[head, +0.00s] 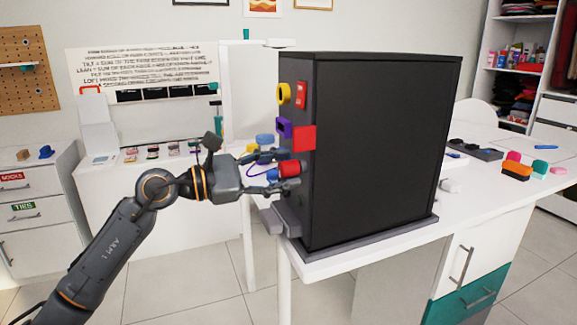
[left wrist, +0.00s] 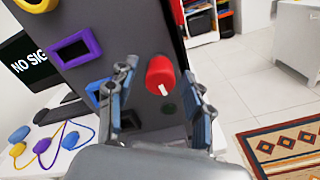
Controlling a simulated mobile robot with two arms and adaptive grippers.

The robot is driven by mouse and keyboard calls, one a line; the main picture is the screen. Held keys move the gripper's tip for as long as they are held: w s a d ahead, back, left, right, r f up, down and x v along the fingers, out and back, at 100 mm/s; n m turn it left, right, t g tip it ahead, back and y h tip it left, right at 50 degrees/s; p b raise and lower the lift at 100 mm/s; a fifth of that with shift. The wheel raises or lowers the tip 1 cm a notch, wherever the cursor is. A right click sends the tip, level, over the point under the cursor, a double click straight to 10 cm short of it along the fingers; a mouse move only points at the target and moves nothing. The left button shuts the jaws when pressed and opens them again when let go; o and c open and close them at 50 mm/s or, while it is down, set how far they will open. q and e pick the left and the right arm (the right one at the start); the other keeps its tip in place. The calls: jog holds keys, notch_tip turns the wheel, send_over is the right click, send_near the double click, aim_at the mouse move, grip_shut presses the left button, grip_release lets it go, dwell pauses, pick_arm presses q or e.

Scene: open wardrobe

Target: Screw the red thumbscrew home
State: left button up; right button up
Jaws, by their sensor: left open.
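The red thumbscrew (head: 289,169) is a short round knob on the narrow grey face of a tall black cabinet (head: 385,150). In the left wrist view the thumbscrew (left wrist: 160,76) stands out from the panel (left wrist: 120,30) and carries a white mark on its lower edge. My left gripper (head: 283,168) is open at that face, its fingers above and below the knob in the head view. In the left wrist view my left gripper (left wrist: 160,70) has one fingertip on each side of the knob, with gaps visible. The thumbscrew's shaft is hidden. My right gripper is not in view.
The panel also bears a yellow ring (head: 284,94), a red switch (head: 302,95), a purple frame (head: 285,128) and a red square plate (head: 304,138). The cabinet stands on a white table (head: 360,255). Colored plugs with a purple cord (left wrist: 42,145) lie behind the panel.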

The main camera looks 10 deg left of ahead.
pick_arm(q)
jog(key=shift+r+n+p, duration=0.15)
jog(key=shift+n+p, duration=0.65)
jog(key=shift+p, duration=0.1)
jog(key=n+p, duration=0.4)
jog(key=shift+n+p, duration=0.75)
jog(key=shift+n, duration=0.05)
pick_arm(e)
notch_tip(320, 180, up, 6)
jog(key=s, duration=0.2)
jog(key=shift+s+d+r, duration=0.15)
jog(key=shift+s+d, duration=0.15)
pick_arm(q)
jog(key=shift+f, duration=0.2)
